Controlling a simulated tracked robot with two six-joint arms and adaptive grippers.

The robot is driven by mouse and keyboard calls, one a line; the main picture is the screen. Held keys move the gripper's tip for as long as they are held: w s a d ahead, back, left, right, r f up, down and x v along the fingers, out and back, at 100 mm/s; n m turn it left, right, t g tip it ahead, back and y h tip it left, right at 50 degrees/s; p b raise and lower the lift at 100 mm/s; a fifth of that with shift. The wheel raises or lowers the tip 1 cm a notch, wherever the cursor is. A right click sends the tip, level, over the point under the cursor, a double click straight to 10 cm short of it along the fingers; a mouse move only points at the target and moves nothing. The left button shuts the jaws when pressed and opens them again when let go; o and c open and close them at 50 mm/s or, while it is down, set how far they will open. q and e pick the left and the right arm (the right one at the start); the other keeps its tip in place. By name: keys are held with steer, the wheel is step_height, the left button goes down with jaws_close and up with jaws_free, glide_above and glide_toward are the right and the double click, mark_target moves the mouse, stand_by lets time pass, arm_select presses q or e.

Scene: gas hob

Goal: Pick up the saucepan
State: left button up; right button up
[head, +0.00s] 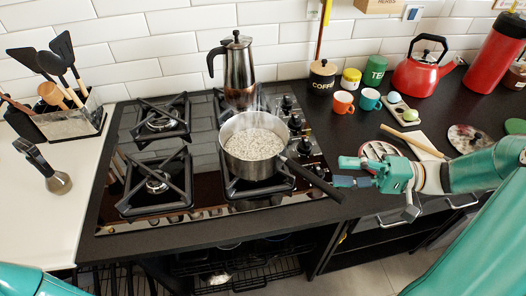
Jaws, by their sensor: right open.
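The saucepan (231,174) is a steel pan on the front right burner of the gas hob. It holds a pale, grainy, bubbling content, and steam rises from it. Its long black handle (312,179) points toward the lower right and reaches past the hob's edge over the dark counter. My right gripper (346,172) comes in from the right, open, with its fingertips pointing left. It is close to the outer end of the handle, and nothing shows between its fingers. My left gripper is out of view; only a teal part of mine shows at the lower left.
A moka pot (238,75) stands behind the saucepan. The left burners (157,186) are empty. A spoon rest (377,151), orange cup (343,102), teal cup (370,99) and red kettle (416,75) stand on the right counter. A utensil holder (72,120) is at left.

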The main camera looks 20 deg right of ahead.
mark_target(297, 169)
steer(key=x, duration=0.3)
steer(key=p+x, duration=0.1)
steer(key=x, duration=0.5)
steer(key=shift+a+r, duration=0.3)
steer(key=shift+a, duration=0.05)
steer(key=shift+w+a, duration=0.25)
steer(key=shift+a, duration=0.1)
